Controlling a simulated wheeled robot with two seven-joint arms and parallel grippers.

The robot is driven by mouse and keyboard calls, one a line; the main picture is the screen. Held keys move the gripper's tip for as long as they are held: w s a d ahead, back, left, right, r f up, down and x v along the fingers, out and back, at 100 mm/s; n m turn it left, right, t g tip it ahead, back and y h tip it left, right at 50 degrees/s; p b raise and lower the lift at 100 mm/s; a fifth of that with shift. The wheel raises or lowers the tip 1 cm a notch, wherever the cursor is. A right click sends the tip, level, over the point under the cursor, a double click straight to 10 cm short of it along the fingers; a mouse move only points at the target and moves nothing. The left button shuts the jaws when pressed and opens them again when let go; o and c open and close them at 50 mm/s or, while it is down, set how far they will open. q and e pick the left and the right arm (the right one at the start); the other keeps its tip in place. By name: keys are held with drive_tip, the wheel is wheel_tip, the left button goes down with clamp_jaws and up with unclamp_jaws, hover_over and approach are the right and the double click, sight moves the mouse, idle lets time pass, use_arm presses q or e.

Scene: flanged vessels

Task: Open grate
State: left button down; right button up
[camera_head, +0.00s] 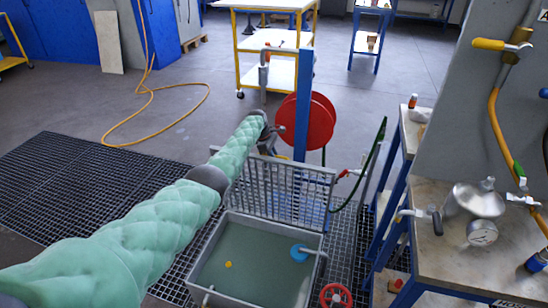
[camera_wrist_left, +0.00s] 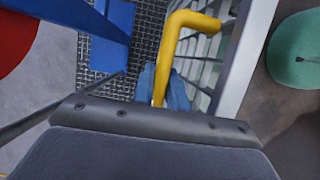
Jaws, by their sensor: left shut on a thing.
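The grate (camera_head: 285,190) is a grey barred panel standing raised, nearly upright, at the back edge of a grey basin (camera_head: 205,262). The basin is uncovered, showing greenish liquid. My left arm reaches across from the lower left to the top of the grate. In the wrist view my left gripper (camera_wrist_left: 172,92) is shut on a yellow handle (camera_wrist_left: 188,24) beside the grate's bars (camera_wrist_left: 208,72). The fingers are partly hidden by the wrist housing. My right gripper is not in view.
A blue post (camera_head: 303,105) and red hose reel (camera_head: 322,122) stand just behind the grate. A workbench (camera_head: 440,250) with metal vessels is on the right. A red handwheel (camera_head: 335,296) is at the basin's front right. Floor grating lies to the left.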

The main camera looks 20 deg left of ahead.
use_arm(q)
drive_tip(key=c, duration=1.4)
unclamp_jaws()
drive_tip(key=shift+a+r, duration=0.1)
drive_tip(key=v, duration=0.6)
drive_tip(key=shift+a+r, duration=0.1)
drive_tip(key=shift+r, duration=0.05)
drive_tip(key=shift+a+r, duration=0.2)
drive_tip(key=shift+r, duration=0.35)
